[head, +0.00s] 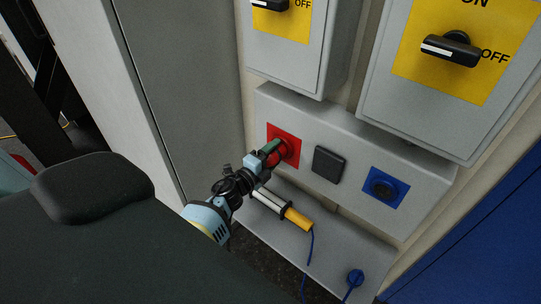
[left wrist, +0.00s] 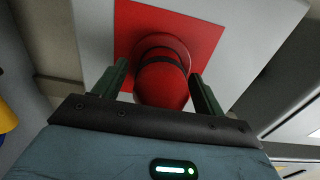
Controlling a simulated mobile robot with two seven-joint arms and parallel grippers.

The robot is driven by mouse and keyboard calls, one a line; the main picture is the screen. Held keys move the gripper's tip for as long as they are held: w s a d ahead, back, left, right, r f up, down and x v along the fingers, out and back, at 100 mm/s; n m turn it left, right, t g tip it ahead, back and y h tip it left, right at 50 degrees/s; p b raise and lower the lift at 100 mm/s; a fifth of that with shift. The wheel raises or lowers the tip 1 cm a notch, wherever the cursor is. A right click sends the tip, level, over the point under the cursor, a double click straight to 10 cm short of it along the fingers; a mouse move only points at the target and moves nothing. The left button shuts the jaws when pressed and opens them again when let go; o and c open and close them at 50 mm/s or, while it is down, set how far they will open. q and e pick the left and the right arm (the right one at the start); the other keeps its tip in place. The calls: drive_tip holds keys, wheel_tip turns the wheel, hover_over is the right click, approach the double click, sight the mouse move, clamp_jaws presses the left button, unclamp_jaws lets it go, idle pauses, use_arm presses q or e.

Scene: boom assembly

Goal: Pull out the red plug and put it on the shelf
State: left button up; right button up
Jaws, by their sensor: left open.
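The red plug (left wrist: 161,84) sits in its socket on a red square plate (left wrist: 205,30). In the head view the red plug (head: 279,151) is partly hidden by my left gripper (head: 272,147). In the left wrist view the two fingers of my left gripper (left wrist: 160,88) stand on either side of the plug, open, with a gap on each side. The grey shelf (head: 345,258) lies below the socket box. My right gripper is not in view.
The socket box (head: 340,135) also holds a black square cover (head: 328,164) and a blue socket (head: 384,188). A yellow-and-white cylindrical tool (head: 298,218) and a blue plug (head: 355,278) with a cable are on the shelf. Switch boxes with yellow plates (head: 425,75) hang above.

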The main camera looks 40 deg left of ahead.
use_arm(q)
drive_tip(key=shift+w+r, duration=0.25)
drive_tip(key=shift+r, duration=0.3)
drive_tip(key=c, duration=1.3)
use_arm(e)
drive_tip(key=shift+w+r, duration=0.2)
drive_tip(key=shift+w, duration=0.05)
use_arm(q)
drive_tip(key=shift+s+f, duration=0.1)
drive_tip(key=shift+s, duration=0.15)
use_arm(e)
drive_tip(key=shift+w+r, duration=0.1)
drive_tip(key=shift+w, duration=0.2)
use_arm(q)
drive_tip(key=shift+s+a+f+p, duration=0.1)
drive_tip(key=shift+s+f+p, duration=0.1)
drive_tip(key=shift+s, duration=0.7)
drive_tip(key=shift+s+a+f+p, duration=0.1)
drive_tip(key=shift+s+p, duration=0.1)
drive_tip(key=shift+s, duration=1.6)
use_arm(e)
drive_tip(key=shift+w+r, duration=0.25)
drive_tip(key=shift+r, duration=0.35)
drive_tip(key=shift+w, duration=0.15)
